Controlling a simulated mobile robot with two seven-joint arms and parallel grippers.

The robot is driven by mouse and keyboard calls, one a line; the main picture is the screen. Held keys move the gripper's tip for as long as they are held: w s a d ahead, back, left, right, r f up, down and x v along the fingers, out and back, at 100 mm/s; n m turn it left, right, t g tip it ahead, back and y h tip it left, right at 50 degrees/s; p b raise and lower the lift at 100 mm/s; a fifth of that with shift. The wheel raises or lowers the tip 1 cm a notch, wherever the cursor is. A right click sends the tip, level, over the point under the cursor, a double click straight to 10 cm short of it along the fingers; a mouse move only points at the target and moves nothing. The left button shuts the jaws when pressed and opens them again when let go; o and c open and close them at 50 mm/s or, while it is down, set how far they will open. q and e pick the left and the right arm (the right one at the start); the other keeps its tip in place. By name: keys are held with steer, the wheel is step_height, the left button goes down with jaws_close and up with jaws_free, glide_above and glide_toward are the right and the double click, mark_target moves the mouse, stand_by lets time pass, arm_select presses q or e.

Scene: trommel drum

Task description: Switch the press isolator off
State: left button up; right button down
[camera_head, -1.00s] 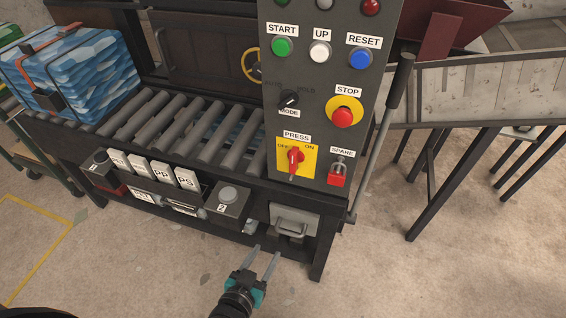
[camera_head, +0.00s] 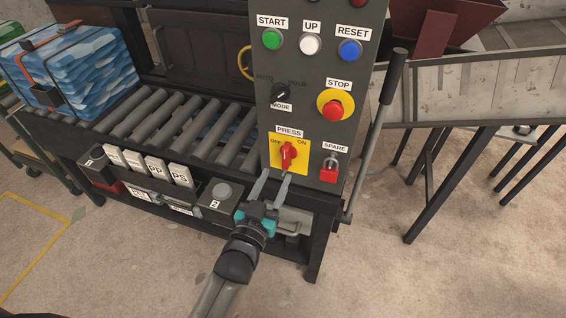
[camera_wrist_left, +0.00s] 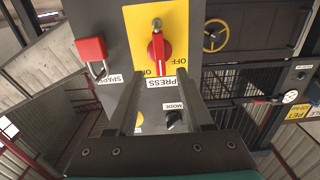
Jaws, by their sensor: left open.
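The press isolator is a red rotary handle (camera_head: 289,156) on a yellow plate (camera_head: 274,152) low on the grey control panel, under the PRESS label. OFF is at its upper left and ON at its upper right. The handle looks roughly upright; I cannot tell its exact setting. My left gripper (camera_head: 277,174) is open and empty, with its fingertips close below the handle. In the left wrist view the red handle (camera_wrist_left: 158,52) is just beyond the two fingertips (camera_wrist_left: 159,76), between their lines; I see no clear contact. My right gripper is not in view.
A red padlock (camera_head: 328,175) hangs right of the isolator under SPARE. The red STOP button (camera_head: 333,110) and MODE knob (camera_head: 281,93) are above. A long lever (camera_head: 385,100) stands at the panel's right edge. The roller conveyor (camera_head: 190,130) lies to the left.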

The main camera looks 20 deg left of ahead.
mark_target(285, 159)
arm_select(q)
steer(key=w+b, duration=0.1)
steer(key=w, duration=0.5)
steer(key=shift+w+d, duration=0.1)
steer(key=shift+w, duration=0.15)
jaws_close()
stand_by(0.4)
